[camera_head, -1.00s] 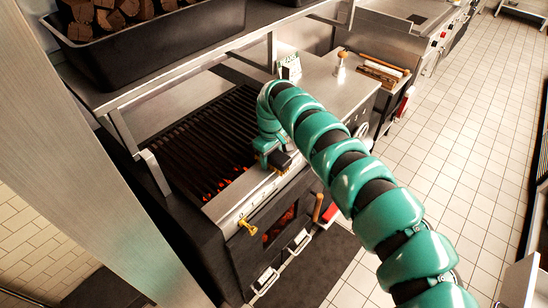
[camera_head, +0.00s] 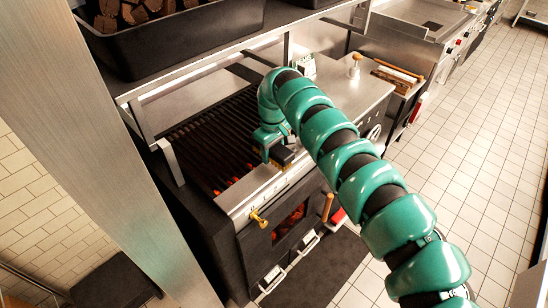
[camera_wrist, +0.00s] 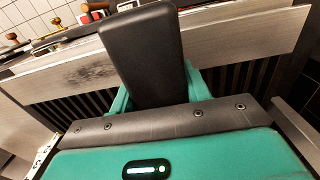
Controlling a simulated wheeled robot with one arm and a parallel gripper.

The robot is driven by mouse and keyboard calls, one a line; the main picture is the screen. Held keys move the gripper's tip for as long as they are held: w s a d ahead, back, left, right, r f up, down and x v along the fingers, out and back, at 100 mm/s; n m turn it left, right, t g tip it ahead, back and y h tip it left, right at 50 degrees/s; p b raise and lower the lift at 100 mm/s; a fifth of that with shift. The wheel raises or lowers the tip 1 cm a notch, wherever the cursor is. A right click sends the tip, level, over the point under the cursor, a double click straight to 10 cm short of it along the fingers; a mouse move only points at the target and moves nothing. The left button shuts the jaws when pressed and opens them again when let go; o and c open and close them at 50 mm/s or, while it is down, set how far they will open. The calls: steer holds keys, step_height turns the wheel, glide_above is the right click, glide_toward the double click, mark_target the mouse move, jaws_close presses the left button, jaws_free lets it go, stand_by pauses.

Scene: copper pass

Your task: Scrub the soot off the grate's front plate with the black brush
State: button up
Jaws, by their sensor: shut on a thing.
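The grate (camera_head: 215,135) has dark bars with glowing embers under them. Its steel front plate (camera_head: 250,195) runs along the near edge. In the wrist view the front plate (camera_wrist: 225,65) crosses the frame and carries a dark soot smudge (camera_wrist: 88,75) left of the brush. My gripper (camera_head: 275,145) is over the front edge of the grate, shut on the black brush (camera_head: 284,155). In the wrist view the brush's black body (camera_wrist: 142,55) stands between my teal fingers and hides part of the plate. I cannot tell whether its bristles touch the plate.
A black bin of logs (camera_head: 165,38) sits on the shelf above the grate. A brass tap (camera_head: 259,219) and wooden handle (camera_head: 327,207) stick out at the front. A steel counter (camera_head: 345,95) lies to the right. The tiled floor (camera_head: 465,150) is clear.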

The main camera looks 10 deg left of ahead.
steer(key=shift+r, duration=1.85)
steer(key=shift+d, duration=0.1)
